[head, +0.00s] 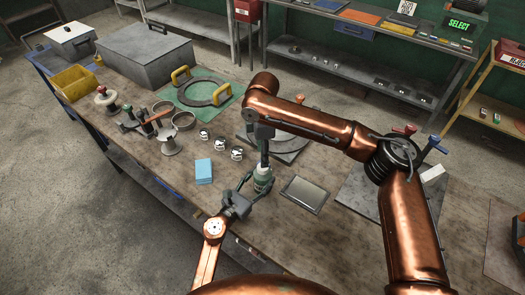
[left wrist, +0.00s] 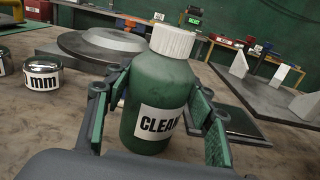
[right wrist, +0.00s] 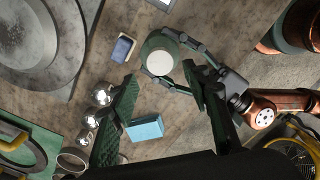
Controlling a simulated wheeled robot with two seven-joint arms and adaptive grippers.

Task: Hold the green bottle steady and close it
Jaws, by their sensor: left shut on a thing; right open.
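The green bottle (head: 264,178) stands upright on the workbench. In the left wrist view the bottle (left wrist: 160,88) shows a white label reading "CLEAN" and a white cap (left wrist: 173,41) sitting on its neck. I cannot tell how tight the cap is. My left gripper (head: 255,184) is shut around the bottle's body, with a finger on each side. My right gripper (head: 263,143) is open above the bottle, pointing down. In the right wrist view the cap (right wrist: 159,62) lies between and beyond the open fingers, apart from them.
A light blue sponge (head: 203,173) and several shiny metal weights (head: 220,143) lie left of the bottle. A flat grey plate (head: 304,194) lies close to its right. A round metal disc (head: 290,155) sits behind. A green mat (head: 222,103) lies farther back.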

